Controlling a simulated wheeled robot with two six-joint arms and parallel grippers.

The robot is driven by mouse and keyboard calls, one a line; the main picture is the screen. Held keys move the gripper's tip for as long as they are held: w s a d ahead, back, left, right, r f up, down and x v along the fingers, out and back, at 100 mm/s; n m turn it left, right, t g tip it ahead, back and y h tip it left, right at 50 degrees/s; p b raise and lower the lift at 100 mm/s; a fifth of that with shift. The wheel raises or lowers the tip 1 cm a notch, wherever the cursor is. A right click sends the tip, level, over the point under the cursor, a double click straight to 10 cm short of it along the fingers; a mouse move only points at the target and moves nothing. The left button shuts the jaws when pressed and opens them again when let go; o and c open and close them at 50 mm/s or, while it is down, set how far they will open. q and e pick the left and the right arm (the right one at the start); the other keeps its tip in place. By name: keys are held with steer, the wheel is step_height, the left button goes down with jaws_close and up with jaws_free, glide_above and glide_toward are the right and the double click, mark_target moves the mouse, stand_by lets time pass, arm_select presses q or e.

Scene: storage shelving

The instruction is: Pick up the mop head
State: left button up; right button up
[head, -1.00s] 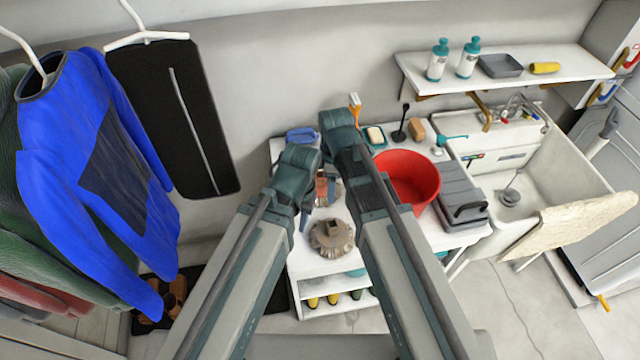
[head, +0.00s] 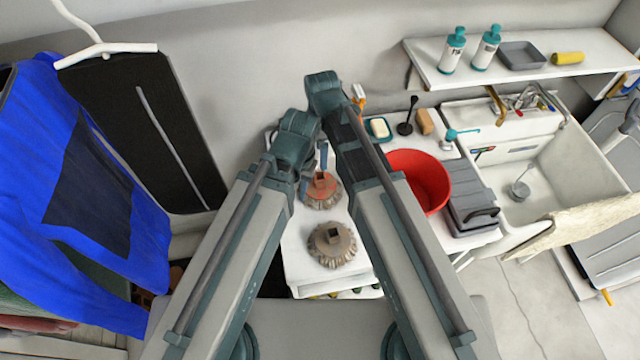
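A mop head (head: 332,246) with a grey-brown fringe and a square-holed brown top lies on the white cabinet top between my two arms. My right gripper is hidden behind my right arm's upper end. Neither mop head is seen held.
A red basin (head: 420,180) and a grey toolbox (head: 472,205) stand right of my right arm. A soap dish (head: 378,128) and brush (head: 407,118) are behind. The sink (head: 555,175) is further right. A blue garment (head: 75,215) hangs at left.

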steer(key=b, duration=0.9)
glide_above(320, 184)
steer(key=w, duration=0.1)
steer(key=f, duration=0.8)
steer(key=shift+d+f, duration=0.2)
steer(key=shift+f, duration=0.15)
arm_select(q)
step_height(320, 184, down, 14)
steer(key=b, duration=0.5)
arm_select(e)
steer(key=f, duration=0.5)
steer(key=shift+w+a+f, duration=0.1)
steer(key=shift+w+a, duration=0.1)
steer(key=shift+w, duration=0.1)
arm_select(q)
steer(key=shift+r, duration=0.1)
arm_select(e)
jaws_close()
